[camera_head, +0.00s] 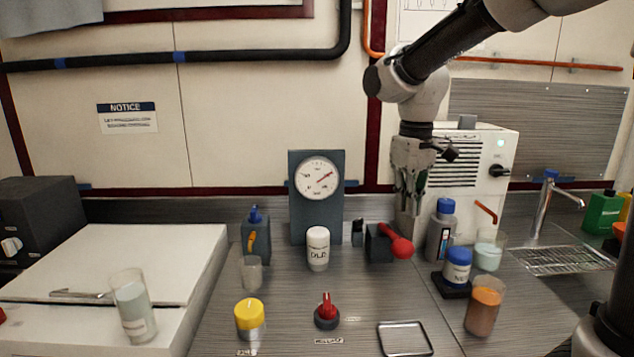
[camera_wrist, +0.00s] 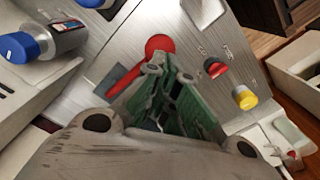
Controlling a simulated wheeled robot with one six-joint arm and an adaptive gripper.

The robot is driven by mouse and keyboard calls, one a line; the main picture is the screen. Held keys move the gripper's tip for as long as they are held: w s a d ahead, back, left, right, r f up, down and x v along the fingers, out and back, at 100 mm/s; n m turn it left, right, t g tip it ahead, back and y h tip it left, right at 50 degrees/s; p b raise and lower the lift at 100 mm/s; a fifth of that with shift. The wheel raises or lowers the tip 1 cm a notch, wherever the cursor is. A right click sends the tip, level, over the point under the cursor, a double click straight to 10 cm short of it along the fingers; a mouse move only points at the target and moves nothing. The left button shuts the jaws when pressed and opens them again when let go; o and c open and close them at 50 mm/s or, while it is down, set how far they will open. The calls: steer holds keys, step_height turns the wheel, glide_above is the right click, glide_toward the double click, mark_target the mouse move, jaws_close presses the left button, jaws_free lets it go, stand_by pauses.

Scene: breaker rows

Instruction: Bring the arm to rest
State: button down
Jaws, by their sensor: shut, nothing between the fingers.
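My gripper (camera_head: 407,208) hangs from my arm, fingers pointing down, in front of the white panel unit (camera_head: 466,170) at the right of the head view. It is shut and empty. Below its fingertips is a box with a red ball-ended lever (camera_head: 402,248). In the wrist view my green-grey fingers (camera_wrist: 170,72) lie together, their tips overlapping the red lever (camera_wrist: 160,45) in the picture. Whether they touch it is unclear, but the head view shows the tips above it.
A grey bottle with a blue cap (camera_head: 441,232) stands close right of my gripper. A white jar (camera_head: 318,248), red knob (camera_head: 327,312), yellow-topped button (camera_head: 249,318) and empty tray (camera_head: 405,339) are on the bench. A gauge (camera_head: 317,178) stands behind. The air left of my gripper is clear.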

steer(key=shift+w, duration=0.1)
steer(key=s+d+m+t, duration=0.2)
steer(key=s+d+m, duration=0.1)
steer(key=s+d, duration=0.4)
steer(key=s+d+m+t, duration=0.2)
steer(key=s+d, duration=0.5)
steer(key=s, duration=0.5)
steer(key=shift+s+d+r+m, duration=0.15)
steer(key=shift+d+r+m, duration=0.25)
steer(key=shift+r+m, duration=0.1)
